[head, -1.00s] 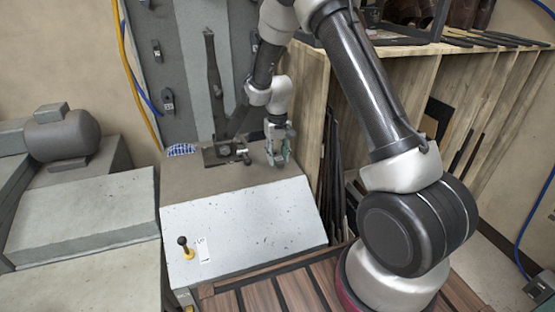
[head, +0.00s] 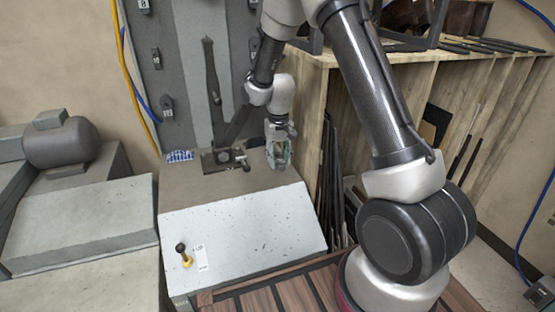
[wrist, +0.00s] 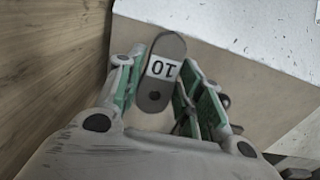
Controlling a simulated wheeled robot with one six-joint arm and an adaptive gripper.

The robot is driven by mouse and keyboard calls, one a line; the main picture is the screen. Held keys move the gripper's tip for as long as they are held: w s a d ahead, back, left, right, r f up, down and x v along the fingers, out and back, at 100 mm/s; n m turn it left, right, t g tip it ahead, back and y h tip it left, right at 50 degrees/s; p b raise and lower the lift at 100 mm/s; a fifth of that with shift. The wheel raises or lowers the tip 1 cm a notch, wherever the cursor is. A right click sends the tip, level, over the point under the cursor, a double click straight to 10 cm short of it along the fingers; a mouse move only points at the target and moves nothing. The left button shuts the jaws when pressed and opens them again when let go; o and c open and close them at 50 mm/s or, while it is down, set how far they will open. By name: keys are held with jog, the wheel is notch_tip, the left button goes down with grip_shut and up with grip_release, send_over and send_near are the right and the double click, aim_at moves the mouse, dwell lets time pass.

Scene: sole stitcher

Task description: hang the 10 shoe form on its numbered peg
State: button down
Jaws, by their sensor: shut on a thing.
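The shoe form (wrist: 161,88) is a flat grey sole shape with a white label reading 10, upside down in the wrist view, and a dark hole near its lower end. My gripper (wrist: 157,92) has green-padded fingers on either side of the form and is shut on it. In the head view my gripper (head: 278,148) hangs over the right rear of the machine's grey top; the form is hard to make out there. Small dark numbered pieces are mounted on the grey upright panel, at upper left (head: 156,58) and lower down (head: 167,106); their numbers are too small to read surely.
A dark metal fixture (head: 225,159) sits left of my gripper. A wooden rack (head: 400,90) stands close at right. Yellow and blue hoses run down the panel's left side.

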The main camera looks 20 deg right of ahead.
jog(key=shift+s+r, duration=1.3)
jog(key=shift+r, duration=0.3)
dwell(0.3)
